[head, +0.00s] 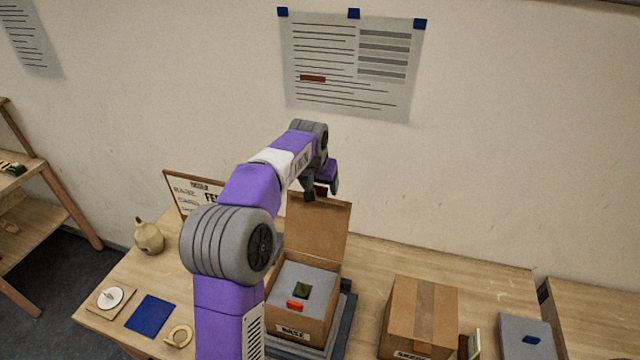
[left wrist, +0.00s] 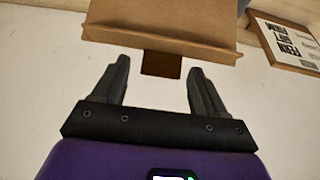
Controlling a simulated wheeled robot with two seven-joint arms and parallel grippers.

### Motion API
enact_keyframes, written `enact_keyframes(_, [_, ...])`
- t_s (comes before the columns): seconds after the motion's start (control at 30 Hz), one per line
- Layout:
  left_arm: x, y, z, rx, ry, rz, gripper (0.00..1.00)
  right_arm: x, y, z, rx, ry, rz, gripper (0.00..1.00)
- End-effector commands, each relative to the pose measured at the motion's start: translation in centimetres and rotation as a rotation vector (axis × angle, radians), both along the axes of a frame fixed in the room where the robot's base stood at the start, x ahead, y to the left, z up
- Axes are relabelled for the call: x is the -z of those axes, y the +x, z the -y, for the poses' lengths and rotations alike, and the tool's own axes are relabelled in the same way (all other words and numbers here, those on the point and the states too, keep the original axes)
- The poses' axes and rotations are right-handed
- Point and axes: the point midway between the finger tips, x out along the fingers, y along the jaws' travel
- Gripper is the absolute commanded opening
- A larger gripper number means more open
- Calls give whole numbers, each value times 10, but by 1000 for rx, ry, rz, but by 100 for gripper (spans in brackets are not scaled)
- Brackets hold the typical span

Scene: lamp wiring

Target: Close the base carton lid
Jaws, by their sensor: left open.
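The base carton (head: 292,331) is a brown box labelled BASE on the table, and its lid (head: 318,230) stands up at the back. Inside it is a grey insert (head: 316,275) with a dark square recess and a small red piece (head: 297,305). My left gripper (head: 321,192) is at the top edge of the raised lid. In the left wrist view, my left gripper (left wrist: 160,68) is open, with the lid (left wrist: 165,22) just beyond its fingers. A dark brown tab (left wrist: 161,64) on the lid's edge lies between the fingers, with gaps on both sides.
A closed carton (head: 420,315) stands to the right, with a grey block (head: 526,338) beyond it. A blue square (head: 149,314), a tan ring (head: 179,336) and a beige jug (head: 148,237) are on the left. A framed sign (head: 188,190) stands behind my arm, near the wall.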

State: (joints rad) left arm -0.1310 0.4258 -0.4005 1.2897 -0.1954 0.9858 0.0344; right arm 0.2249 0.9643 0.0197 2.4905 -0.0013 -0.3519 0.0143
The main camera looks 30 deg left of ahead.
Motion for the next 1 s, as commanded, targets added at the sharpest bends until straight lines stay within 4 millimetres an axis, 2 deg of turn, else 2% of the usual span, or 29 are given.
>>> enact_keyframes(0.3, [4,2,-1,0,0,1,72,0,0,0,0,0,0,96])
enact_keyframes(0.37, [4,1,-1,0,0,1,65,0,0,0,0,0,0,96])
enact_keyframes(0.77, [4,1,-1,0,0,1,3,0,0,0,0,0,0,96])
enact_keyframes(0.8, [4,1,-1,0,0,1,0,0,0,0,0,0,0,96])
enact_keyframes(1.0, [3,2,1,1,1,8,0,2,0,0,0,0,0,96])
